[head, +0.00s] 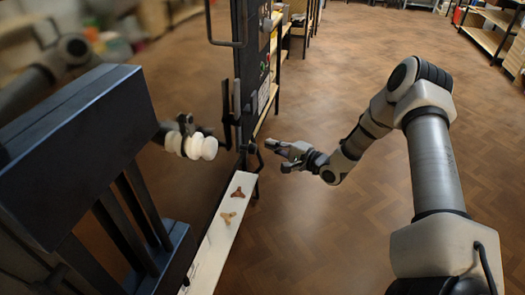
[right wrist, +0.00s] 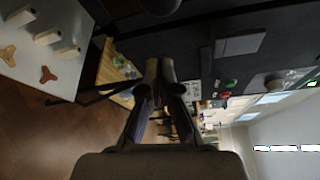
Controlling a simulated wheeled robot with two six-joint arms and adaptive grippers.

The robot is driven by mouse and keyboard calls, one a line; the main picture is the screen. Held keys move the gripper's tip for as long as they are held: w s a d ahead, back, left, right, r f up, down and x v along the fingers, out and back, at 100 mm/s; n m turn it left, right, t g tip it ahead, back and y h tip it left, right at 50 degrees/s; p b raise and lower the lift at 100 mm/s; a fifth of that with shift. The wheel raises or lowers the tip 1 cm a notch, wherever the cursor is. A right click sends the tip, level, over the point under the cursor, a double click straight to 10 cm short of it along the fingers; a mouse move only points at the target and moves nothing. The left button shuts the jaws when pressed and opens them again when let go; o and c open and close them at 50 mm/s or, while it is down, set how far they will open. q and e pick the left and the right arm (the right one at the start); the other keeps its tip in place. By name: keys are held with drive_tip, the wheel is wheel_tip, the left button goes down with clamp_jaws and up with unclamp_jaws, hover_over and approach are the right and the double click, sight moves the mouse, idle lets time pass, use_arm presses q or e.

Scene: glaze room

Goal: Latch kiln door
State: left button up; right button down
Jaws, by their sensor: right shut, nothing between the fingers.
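A tall dark panel (head: 250,65), seen nearly edge-on in the head view, appears to be part of the kiln. A bent bar handle (head: 225,42) stands out from its left side, with upright dark bars (head: 231,115) lower down that may be latch parts. My right gripper (head: 275,151) is shut and empty, just right of these bars and apart from them. In the right wrist view its fingertips (right wrist: 160,68) are together below the dark kiln face (right wrist: 170,42). My left gripper (head: 186,125) seems to be beside white rounded pieces (head: 192,146); its jaws are unclear.
A narrow white board (head: 211,247) carries two brown three-armed pieces (head: 237,192). The right wrist view shows pale cylinders (right wrist: 48,36) on a white surface. A large dark slab (head: 75,125) fills the left. Wood floor (head: 330,75) is open right of the kiln.

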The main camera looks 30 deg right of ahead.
drive_tip(key=a, duration=0.2)
drive_tip(key=a+p, duration=0.1)
drive_tip(key=shift+a+r, duration=0.4)
drive_tip(key=shift+s+a, duration=0.15)
drive_tip(key=shift+s, duration=0.05)
drive_tip(key=s+a+r+m+g+y+p, duration=0.1)
drive_tip(key=s+a+r+m+g+p, duration=0.2)
drive_tip(key=s+a+r+m+p, duration=0.3)
drive_tip(key=shift+s+a+r+m+g+y, duration=0.35)
drive_tip(key=shift+a+r+m, duration=0.3)
drive_tip(key=shift+a, duration=0.25)
idle(0.5)
